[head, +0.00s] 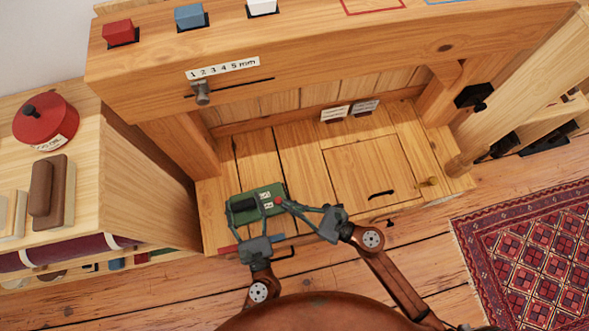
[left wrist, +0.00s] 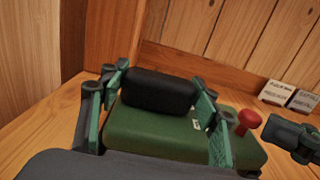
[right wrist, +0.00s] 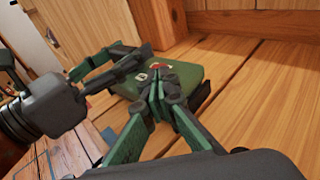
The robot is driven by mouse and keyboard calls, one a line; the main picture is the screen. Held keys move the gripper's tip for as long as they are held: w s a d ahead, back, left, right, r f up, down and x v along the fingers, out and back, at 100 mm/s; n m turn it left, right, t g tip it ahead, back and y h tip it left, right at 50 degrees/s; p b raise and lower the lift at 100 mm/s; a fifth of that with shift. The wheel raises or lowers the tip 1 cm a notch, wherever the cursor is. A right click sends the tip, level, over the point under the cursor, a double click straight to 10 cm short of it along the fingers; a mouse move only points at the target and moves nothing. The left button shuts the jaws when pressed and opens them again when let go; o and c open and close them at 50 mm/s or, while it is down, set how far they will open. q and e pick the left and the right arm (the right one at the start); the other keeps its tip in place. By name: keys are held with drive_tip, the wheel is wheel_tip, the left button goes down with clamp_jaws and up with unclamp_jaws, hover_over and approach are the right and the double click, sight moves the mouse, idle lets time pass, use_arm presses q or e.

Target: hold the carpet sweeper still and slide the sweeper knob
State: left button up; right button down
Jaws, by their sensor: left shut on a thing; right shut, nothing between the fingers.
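The carpet sweeper is a green box (head: 265,188) on the wooden platform, with a black grip (left wrist: 160,88) on top. My left gripper (head: 246,203) has its fingers on either side of the black grip and is shut on it. The sweeper's red knob (left wrist: 249,119) stands at its right end in the left wrist view. My right gripper (right wrist: 157,85) is shut and empty, its tips over the sweeper beside the knob, which shows partly in the right wrist view (right wrist: 161,65). I cannot tell whether the tips touch the knob.
A wooden beam with a "1 2 3 4 5 mm" scale (head: 222,68) and a slider (head: 202,92) overhangs the platform. A hatch (head: 365,165) with a black handle lies right of the sweeper. A shelf (head: 145,185) stands at left. A patterned rug (head: 530,250) lies at right.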

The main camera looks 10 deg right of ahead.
drive_tip(key=shift+w+a, duration=0.15)
drive_tip(key=shift+w, duration=0.9)
drive_tip(key=shift+w+a, duration=0.1)
drive_tip(key=shift+w, duration=0.95)
drive_tip(key=v, duration=1.4)
use_arm(q)
drive_tip(key=o, duration=1.7)
use_arm(e)
drive_tip(key=shift+f, duration=0.1)
